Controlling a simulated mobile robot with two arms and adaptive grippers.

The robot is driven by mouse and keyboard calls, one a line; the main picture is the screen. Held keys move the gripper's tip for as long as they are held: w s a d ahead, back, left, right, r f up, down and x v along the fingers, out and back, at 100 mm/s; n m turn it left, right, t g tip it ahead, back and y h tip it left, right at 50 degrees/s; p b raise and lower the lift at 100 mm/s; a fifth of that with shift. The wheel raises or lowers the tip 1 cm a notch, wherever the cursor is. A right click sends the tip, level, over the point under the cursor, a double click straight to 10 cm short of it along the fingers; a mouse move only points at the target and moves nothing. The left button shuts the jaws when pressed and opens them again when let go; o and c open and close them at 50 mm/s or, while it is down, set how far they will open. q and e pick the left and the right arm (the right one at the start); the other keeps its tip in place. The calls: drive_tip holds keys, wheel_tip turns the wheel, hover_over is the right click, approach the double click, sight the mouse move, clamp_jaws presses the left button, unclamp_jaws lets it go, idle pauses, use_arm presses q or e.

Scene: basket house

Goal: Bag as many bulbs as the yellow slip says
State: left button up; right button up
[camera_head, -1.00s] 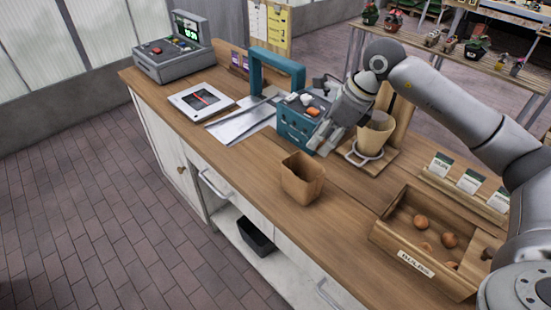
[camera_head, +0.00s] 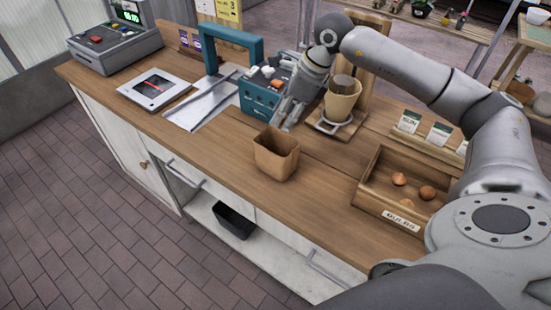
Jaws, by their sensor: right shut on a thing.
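My left gripper is not in view.
Seed packets (camera_head: 438,135) stand behind the bin. The counter front is clear.

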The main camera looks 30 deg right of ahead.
drive_tip(key=shift+s+f, duration=0.1)
drive_tip(key=shift+f, duration=0.05)
drive_tip(key=o, duration=0.9)
drive_tip(key=shift+o, duration=0.2)
drive_tip(key=v, duration=1.2)
drive_tip(key=shift+d, duration=0.1)
